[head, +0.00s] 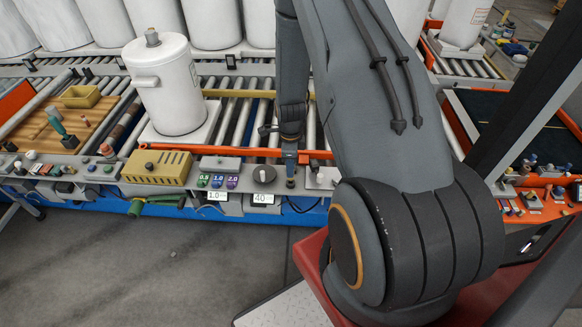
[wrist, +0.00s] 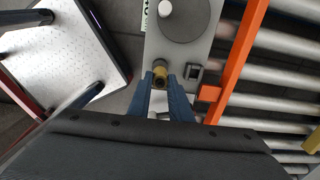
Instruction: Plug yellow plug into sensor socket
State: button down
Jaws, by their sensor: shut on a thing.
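My gripper (wrist: 160,82) has its two blue fingers closed around a round, brass-yellow piece with a dark centre, which looks like the yellow plug (wrist: 160,72). In the head view my gripper (head: 290,160) points down over the grey panel, just right of the round dial (head: 264,174). A dark, stubby part (head: 290,183) shows directly below the fingers; I cannot tell whether it is plug or socket. A small dark square fitting (wrist: 193,72) sits on the panel right of the plug in the wrist view. Whether the plug is seated in the sensor socket is hidden.
A white cylinder tank (head: 177,91) stands on the rollers behind the panel. An orange rail (wrist: 237,60) runs along the panel's back edge. A yellow slotted box (head: 157,167) and several coloured buttons (head: 218,180) lie left of the dial.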

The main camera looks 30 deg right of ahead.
jog(key=shift+f+b, duration=0.75)
jog(key=shift+f, duration=0.5)
dwell(0.6)
jog(key=c, duration=1.5)
grip_release()
jog(key=shift+c, duration=0.2)
jog(key=shift+r+b, duration=0.5)
jog(key=shift+r, duration=3.4)
jog(key=shift+r, duration=0.1)
jog(key=s+a+r+n, duration=0.7)
jog(key=r+n, duration=0.4)
jog(key=n, duration=0.1)
jog(key=s+a+r+n, duration=0.8)
jog(key=r+n, duration=0.3)
jog(key=n, duration=0.1)
jog(key=shift+s+r+n, duration=0.15)
jog(key=shift+r+n, duration=0.25)
